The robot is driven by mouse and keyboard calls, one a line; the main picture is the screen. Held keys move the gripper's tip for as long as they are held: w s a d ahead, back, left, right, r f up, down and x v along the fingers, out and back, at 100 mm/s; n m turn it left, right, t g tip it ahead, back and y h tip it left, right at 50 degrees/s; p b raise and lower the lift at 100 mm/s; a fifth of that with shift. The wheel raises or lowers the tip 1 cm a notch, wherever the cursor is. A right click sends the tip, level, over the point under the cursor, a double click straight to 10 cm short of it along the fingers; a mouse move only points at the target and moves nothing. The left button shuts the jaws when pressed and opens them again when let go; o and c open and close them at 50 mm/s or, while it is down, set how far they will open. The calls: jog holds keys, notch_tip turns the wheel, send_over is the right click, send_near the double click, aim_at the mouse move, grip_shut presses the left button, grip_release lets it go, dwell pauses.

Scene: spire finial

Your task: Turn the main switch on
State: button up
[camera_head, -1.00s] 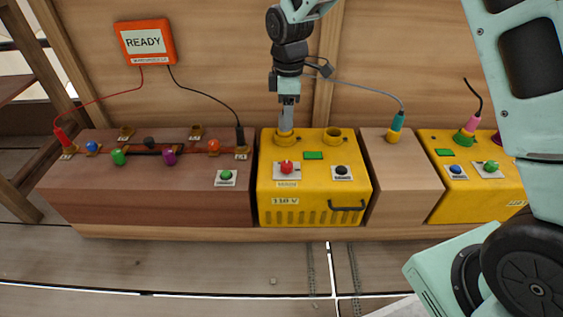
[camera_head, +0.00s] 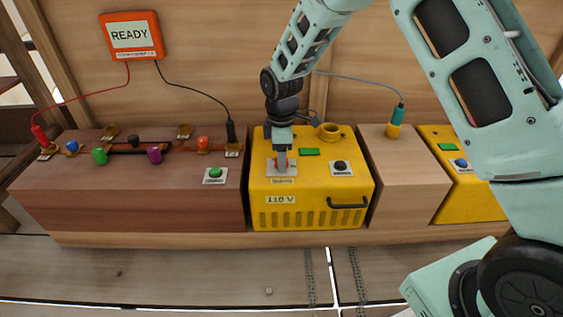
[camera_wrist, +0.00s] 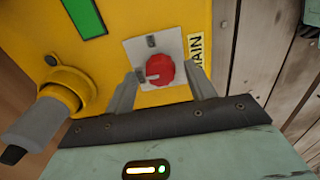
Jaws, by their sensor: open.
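The main switch is a red round knob (camera_wrist: 161,71) on a pale square plate (camera_wrist: 144,50), with a label reading "MAIN" beside it in the wrist view. It sits on the front left of the yellow box (camera_head: 318,188) marked 110 V. My gripper (camera_wrist: 163,85) is open, with one finger on each side of the knob in the wrist view; I cannot tell if the fingers touch it. In the head view my gripper (camera_head: 281,160) is over the switch and hides most of it.
A black button (camera_head: 341,166) and a green panel (camera_head: 309,151) are on the same box. A grey plug in a yellow socket (camera_wrist: 62,93) is close to my gripper. A wooden block (camera_head: 404,170) with a teal plug stands right; a brown box (camera_head: 130,190) stands left.

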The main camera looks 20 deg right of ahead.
jog(key=shift+f, duration=0.3)
jog(key=c, duration=1)
jog(key=shift+r, duration=0.1)
